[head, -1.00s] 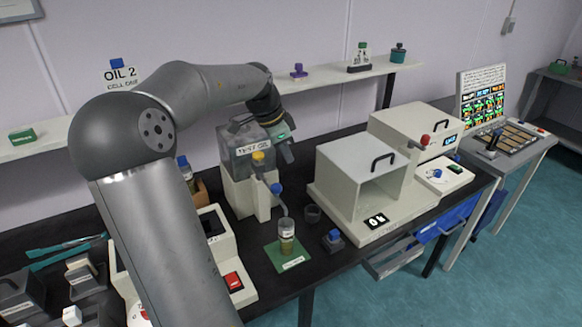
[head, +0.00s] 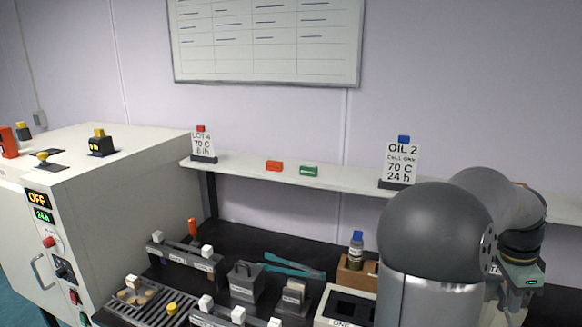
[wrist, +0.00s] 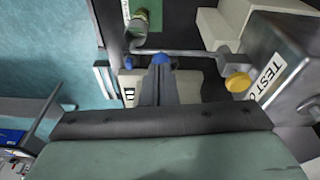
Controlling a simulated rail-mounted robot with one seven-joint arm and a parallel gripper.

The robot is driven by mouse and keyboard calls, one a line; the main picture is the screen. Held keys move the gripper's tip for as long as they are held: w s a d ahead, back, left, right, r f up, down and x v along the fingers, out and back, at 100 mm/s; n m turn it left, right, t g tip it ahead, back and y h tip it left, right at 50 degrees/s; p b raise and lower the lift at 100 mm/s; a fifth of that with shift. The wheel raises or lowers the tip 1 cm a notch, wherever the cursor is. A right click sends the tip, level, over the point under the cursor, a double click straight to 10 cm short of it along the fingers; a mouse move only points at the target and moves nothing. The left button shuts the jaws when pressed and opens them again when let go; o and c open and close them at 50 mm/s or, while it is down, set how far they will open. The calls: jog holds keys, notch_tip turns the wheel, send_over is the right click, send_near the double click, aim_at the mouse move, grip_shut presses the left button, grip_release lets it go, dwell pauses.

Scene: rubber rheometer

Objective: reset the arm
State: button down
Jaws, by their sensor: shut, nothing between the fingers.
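My arm reaches in from the lower right of the head view, bent at the elbow, with its wrist pointing down at the right edge. My gripper (wrist: 159,68) shows in the wrist view as two dark fingers close together, shut and empty. They point toward the blue knob (wrist: 161,58) on the spout of the test oil tank (wrist: 283,62); I cannot tell whether they touch it. In the head view the fingertips are hard to make out.
The tank's yellow knob (wrist: 238,82) is close to the right of the fingers. A small jar (wrist: 137,32) stands by the green mat (wrist: 152,10). In the head view, an oven (head: 110,190), racks, blue tongs (head: 292,266) and a bottle (head: 356,248) crowd the left.

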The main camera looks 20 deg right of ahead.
jog(key=w+a+f+n+t+y, duration=0.1)
jog(key=w+a+n, duration=0.3)
jog(key=a, duration=0.4)
jog(key=w+a+f+n, duration=0.1)
jog(key=w+a+n, duration=0.25)
jog(key=a, duration=0.45)
jog(key=w+a+f+n+t+y, duration=0.1)
jog(key=w+a+f+n, duration=0.15)
jog(key=a+n, duration=0.4)
jog(key=s+a+n, duration=0.2)
jog(key=a+n, duration=0.1)
jog(key=a, duration=0.4)
jog(key=s+a+f+n, duration=0.1)
jog(key=a+n, duration=0.3)
jog(key=a, duration=0.4)
jog(key=s+a+f+n, duration=0.1)
jog(key=s+a+n, duration=0.2)
jog(key=a, duration=0.4)
jog(key=shift+s+a+n, duration=0.2)
jog(key=shift+a+n, duration=0.05)
jog(key=shift+n, duration=0.45)
